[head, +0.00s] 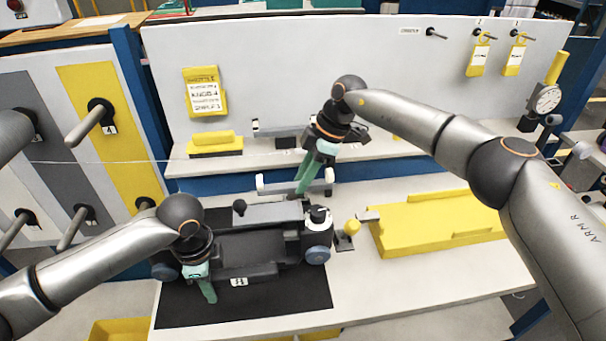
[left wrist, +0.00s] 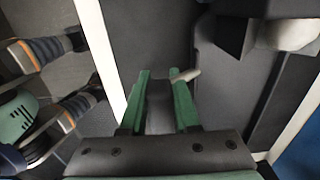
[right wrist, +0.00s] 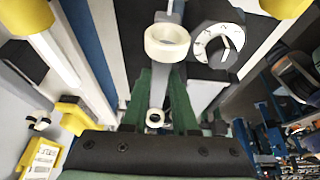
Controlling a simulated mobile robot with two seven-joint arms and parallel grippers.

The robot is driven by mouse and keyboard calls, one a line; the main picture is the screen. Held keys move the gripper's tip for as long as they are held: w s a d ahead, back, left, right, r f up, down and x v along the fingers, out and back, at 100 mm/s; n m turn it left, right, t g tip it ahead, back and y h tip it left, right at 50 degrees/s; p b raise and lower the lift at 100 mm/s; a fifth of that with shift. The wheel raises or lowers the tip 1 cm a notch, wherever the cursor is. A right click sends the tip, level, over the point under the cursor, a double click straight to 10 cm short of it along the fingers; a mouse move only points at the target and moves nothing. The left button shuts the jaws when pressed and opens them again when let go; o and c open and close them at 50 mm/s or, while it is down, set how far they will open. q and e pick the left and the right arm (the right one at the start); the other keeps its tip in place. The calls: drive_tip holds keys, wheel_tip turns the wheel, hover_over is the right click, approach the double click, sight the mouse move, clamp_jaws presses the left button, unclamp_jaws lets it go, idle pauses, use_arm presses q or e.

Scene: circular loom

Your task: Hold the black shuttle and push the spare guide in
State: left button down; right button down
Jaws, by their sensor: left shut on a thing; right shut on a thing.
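The black shuttle (head: 262,248) lies on a black mat, with blue-grey wheels at its ends. My left gripper (head: 208,292) points down at its front left side. Its green fingers (left wrist: 160,85) are close together on a dark part that I take for the shuttle; the contact is mostly hidden. The spare guide (head: 318,188), a grey bar with white rollers, is above the back of the shuttle. My right gripper (head: 302,182) is shut on this guide. The right wrist view shows a white roller (right wrist: 167,42) beyond the fingers. A gap between guide and shuttle is hard to judge.
A yellow knob (head: 352,227) and a yellow fixture (head: 435,225) stand to the right. Behind are a shelf with a yellow block (head: 214,143) and a white panel (head: 300,60). The front right table is clear.

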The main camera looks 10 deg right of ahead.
drive_tip(key=shift+f, duration=0.7)
drive_tip(key=c, duration=0.6)
unclamp_jaws()
drive_tip(key=shift+f, duration=0.1)
drive_tip(key=v, duration=1.2)
